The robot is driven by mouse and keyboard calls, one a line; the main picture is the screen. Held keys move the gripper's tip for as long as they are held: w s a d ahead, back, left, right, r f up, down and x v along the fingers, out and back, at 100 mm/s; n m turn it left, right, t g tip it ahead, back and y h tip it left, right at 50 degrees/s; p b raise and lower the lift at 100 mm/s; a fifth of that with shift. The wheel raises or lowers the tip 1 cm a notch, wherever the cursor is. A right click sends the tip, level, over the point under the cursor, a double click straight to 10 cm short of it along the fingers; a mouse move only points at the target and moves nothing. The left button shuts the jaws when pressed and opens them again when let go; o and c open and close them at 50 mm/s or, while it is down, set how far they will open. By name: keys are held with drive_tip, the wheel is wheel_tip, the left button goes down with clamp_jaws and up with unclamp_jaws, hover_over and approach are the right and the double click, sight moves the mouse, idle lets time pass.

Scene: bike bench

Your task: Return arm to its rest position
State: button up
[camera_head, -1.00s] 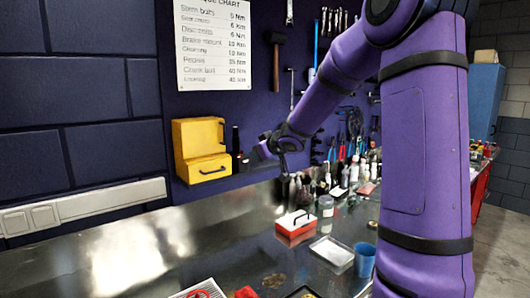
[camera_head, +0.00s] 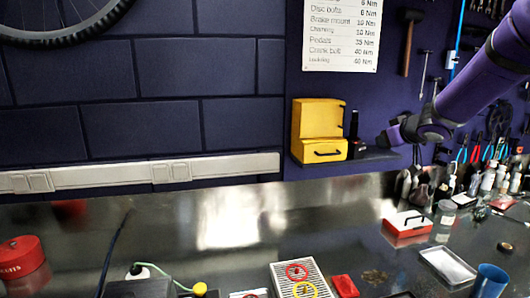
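My arm comes in from the right edge as a purple forearm with a dark wrist. My gripper (camera_head: 385,139) is at its left end, small and far off in front of the dark blue wall. It appears just right of the yellow cabinet (camera_head: 320,130) and a slim black upright item (camera_head: 354,126). Its fingers are too small to tell open from shut, and I see nothing clearly held. A dark ledge (camera_head: 372,154) shows just below it. I cannot tell whether gripper and ledge touch.
The metal bench (camera_head: 200,235) runs below. A torque chart (camera_head: 341,35), a hammer (camera_head: 409,42) and a wheel (camera_head: 62,22) are on the wall.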

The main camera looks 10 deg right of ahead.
drive_tip(key=s+a+r+m+g+h, duration=0.1)
drive_tip(key=s+a+r+h, duration=0.25)
drive_tip(key=s, duration=0.35)
drive_tip(key=s+a+r+m+g+h, duration=0.2)
drive_tip(key=s+a, duration=0.3)
drive_tip(key=s, duration=0.2)
drive_tip(key=s+a+f+g+y, duration=0.2)
drive_tip(key=s+a, duration=0.3)
drive_tip(key=s, duration=0.5)
drive_tip(key=s+a+f+g+y, duration=0.2)
drive_tip(key=s+a, duration=0.3)
drive_tip(key=s, duration=0.6)
drive_tip(key=shift+s+y, duration=0.15)
drive_tip(key=shift+y, duration=0.5)
